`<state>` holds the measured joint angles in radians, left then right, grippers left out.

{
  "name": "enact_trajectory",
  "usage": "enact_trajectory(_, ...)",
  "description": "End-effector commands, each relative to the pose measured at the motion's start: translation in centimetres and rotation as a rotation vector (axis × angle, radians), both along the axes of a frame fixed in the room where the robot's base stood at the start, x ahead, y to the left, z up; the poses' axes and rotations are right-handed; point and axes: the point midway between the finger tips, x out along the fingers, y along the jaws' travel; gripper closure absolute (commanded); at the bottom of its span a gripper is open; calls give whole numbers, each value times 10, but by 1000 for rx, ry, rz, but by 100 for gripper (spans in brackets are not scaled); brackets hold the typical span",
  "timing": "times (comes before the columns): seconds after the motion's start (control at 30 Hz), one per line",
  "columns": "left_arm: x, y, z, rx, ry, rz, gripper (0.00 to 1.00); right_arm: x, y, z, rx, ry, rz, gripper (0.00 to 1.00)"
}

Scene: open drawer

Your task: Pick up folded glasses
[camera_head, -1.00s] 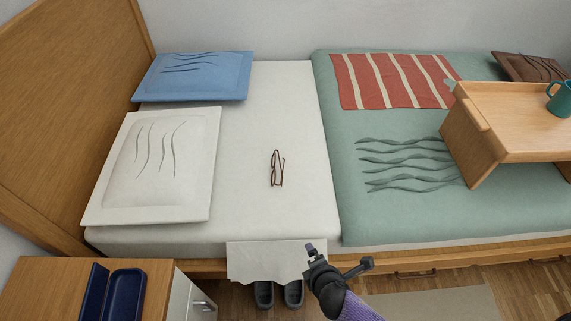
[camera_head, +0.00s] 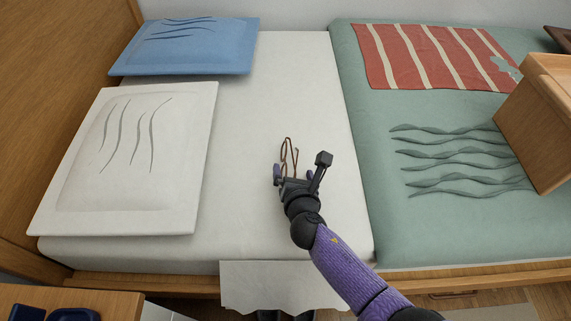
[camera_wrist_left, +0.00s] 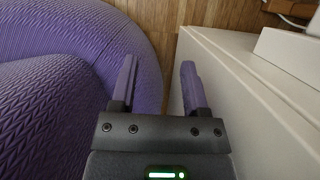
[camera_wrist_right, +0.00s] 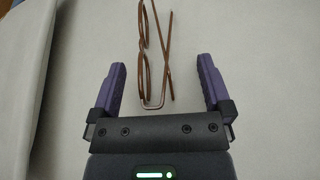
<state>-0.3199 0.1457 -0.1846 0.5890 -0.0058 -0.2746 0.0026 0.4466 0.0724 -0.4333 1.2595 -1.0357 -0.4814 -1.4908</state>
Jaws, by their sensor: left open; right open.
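The folded glasses (camera_head: 289,150) have thin brown frames and lie on the white sheet (camera_head: 245,190) of the bed. In the right wrist view the glasses (camera_wrist_right: 147,70) run lengthwise ahead of the jaws, with their near end between the fingertips. My right gripper (camera_head: 294,174) is open over the near end of the glasses; I cannot tell its exact height above the sheet. It also shows in the right wrist view (camera_wrist_right: 160,75). My left gripper (camera_wrist_left: 157,75) is open and empty, low beside a pale furniture side; it is not in the head view.
A white pillow (camera_head: 130,165) and a blue pillow (camera_head: 185,45) lie to the left. A green blanket (camera_head: 450,225) with a red striped cloth (camera_head: 425,55) and a wooden bed tray (camera_head: 545,120) are to the right. The sheet around the glasses is clear.

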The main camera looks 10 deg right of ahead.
Motion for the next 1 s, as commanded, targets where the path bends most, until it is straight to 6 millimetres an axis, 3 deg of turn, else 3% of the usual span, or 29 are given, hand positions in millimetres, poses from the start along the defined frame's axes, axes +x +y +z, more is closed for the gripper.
enact_trajectory(0.17,6,0,-1,-1,-11,-1,41,0,0,2,1,-1,0,0)
enact_trajectory(0.63,9,0,-2,-1,-16,0,41,0,0,1,2,0,-1,97)
enact_trajectory(0.87,5,0,1,0,-9,-1,41,0,0,3,2,0,-1,100)
enact_trajectory(1.0,8,0,13,0,-22,-1,41,1,0,21,2,-6,-1,100)
